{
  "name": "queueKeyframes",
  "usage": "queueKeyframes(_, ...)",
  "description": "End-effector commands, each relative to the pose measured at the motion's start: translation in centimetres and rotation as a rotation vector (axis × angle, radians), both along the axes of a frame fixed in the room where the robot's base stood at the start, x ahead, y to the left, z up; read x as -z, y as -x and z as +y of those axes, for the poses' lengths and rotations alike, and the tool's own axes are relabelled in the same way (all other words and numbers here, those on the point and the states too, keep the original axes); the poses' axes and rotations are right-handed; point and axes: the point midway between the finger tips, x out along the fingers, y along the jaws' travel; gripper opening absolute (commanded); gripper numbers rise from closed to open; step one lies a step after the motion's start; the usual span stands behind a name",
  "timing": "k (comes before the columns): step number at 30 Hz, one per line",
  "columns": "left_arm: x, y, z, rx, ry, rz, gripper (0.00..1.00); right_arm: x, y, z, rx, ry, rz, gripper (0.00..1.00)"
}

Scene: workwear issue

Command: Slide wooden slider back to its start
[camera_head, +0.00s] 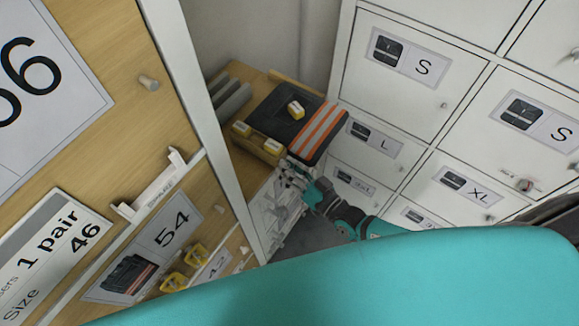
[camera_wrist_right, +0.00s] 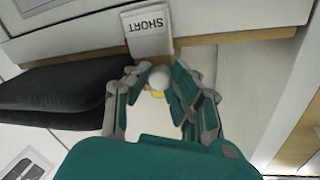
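In the head view, a wooden ledge (camera_head: 256,147) with yellow-and-white tabs (camera_head: 272,146) lies beside a dark garment with orange stripes (camera_head: 296,125). I cannot tell for sure which wooden part is the slider. My right gripper (camera_head: 288,165) is just in front of this ledge. In the right wrist view, a round whitish knob (camera_wrist_right: 159,78) with yellow below it lies between the right fingertips (camera_wrist_right: 160,72). A wooden strip (camera_wrist_right: 238,37) runs behind it, with a white tag reading SHORT (camera_wrist_right: 148,32). Whether the fingers touch the knob is unclear. My left gripper is not in view.
White lockers with size labels (camera_head: 405,62) stand on the right. A wooden cabinet front (camera_head: 135,110) with a peg fills the left. Grey rolls (camera_head: 231,97) lie behind the ledge. The gap between cabinet and lockers is narrow.

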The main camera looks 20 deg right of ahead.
Motion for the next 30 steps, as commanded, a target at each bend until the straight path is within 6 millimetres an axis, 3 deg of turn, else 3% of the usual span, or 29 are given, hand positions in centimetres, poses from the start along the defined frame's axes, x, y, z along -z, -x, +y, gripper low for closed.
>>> queueKeyframes(12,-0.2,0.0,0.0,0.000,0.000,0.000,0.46,-0.1,0.3,0.4,-0.001,-0.001,0.000,0.00)
queueKeyframes(24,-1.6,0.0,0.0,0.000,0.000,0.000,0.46,0.0,6.3,8.1,0.000,-0.006,0.004,0.00)
queueKeyframes(30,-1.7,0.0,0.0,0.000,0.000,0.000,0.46,0.0,7.6,9.7,-0.001,-0.001,0.000,0.00)
